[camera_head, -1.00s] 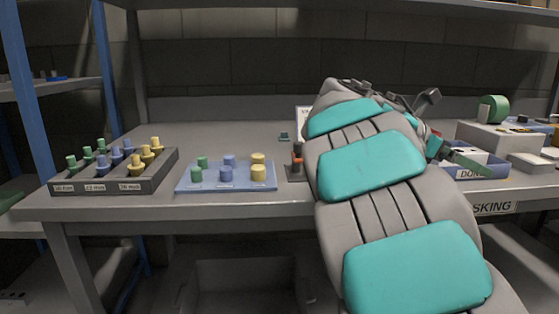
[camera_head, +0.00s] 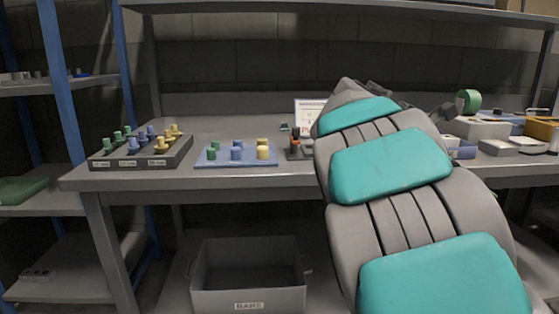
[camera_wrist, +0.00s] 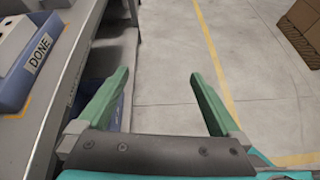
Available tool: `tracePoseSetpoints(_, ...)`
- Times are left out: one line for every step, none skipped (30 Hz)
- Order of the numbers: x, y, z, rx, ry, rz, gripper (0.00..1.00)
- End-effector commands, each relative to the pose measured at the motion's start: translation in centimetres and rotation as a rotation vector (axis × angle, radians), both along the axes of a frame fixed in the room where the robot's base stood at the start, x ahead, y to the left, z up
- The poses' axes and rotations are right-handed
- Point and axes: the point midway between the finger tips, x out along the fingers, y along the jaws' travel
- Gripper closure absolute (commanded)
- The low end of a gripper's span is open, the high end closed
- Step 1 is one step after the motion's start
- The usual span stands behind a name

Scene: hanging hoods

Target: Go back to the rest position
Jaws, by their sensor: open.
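My gripper (camera_wrist: 158,92) is open in the wrist view, its two green fingers wide apart with nothing between them. Below it is bare concrete floor, to the right of the table edge. In the head view my grey and teal arm rises at the right in front of the table (camera_head: 220,182), and hides the gripper. A blue tray labelled DONE (camera_wrist: 35,60) lies on the table at the left of the wrist view, apart from the fingers.
A dark rack (camera_head: 150,161) with green, blue and yellow pegs and a blue plate (camera_head: 207,162) with several pegs stand on the table. A grey bin (camera_head: 250,298) sits below. Stacked brown boxes (camera_wrist: 303,30) stand far right. The floor (camera_wrist: 165,60) is clear.

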Motion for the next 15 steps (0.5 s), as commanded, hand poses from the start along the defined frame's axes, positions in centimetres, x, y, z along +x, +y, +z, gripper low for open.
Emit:
tracePoseSetpoints(-0.8,0.0,-0.7,0.023,-0.021,-0.018,0.0)
tracePoseSetpoints(-1.2,0.1,-1.1,0.039,-0.037,-0.029,0.0)
tracePoseSetpoints(-1.7,0.2,-1.7,0.063,-0.059,-0.046,0.0)
tracePoseSetpoints(-2.2,0.2,-2.3,0.081,-0.077,-0.061,0.0)
tracePoseSetpoints(-2.7,0.3,-2.8,0.1,-0.095,-0.077,0.0)
tracePoseSetpoints(-3.4,0.4,-3.7,0.128,-0.118,-0.101,0.0)
tracePoseSetpoints(-4.0,0.6,-4.3,0.149,-0.137,-0.121,0.0)
tracePoseSetpoints(-4.6,0.8,-5.0,0.171,-0.158,-0.141,0.0)
tracePoseSetpoints(-5.5,1.1,-5.9,0.203,-0.19,-0.171,0.0)
tracePoseSetpoints(-6.1,1.4,-6.6,0.229,-0.213,-0.195,0.0)
tracePoseSetpoints(-6.9,1.7,-7.6,0.257,-0.235,-0.223,0.0)
tracePoseSetpoints(-8.1,2.2,-8.9,0.299,-0.269,-0.266,0.0)
tracePoseSetpoints(-9.0,2.7,-9.9,0.334,-0.3,-0.303,0.0)
tracePoseSetpoints(-10.1,3.3,-11.0,0.371,-0.329,-0.345,0.0)
tracePoseSetpoints(-11.6,4.3,-12.7,0.423,-0.369,-0.409,0.0)
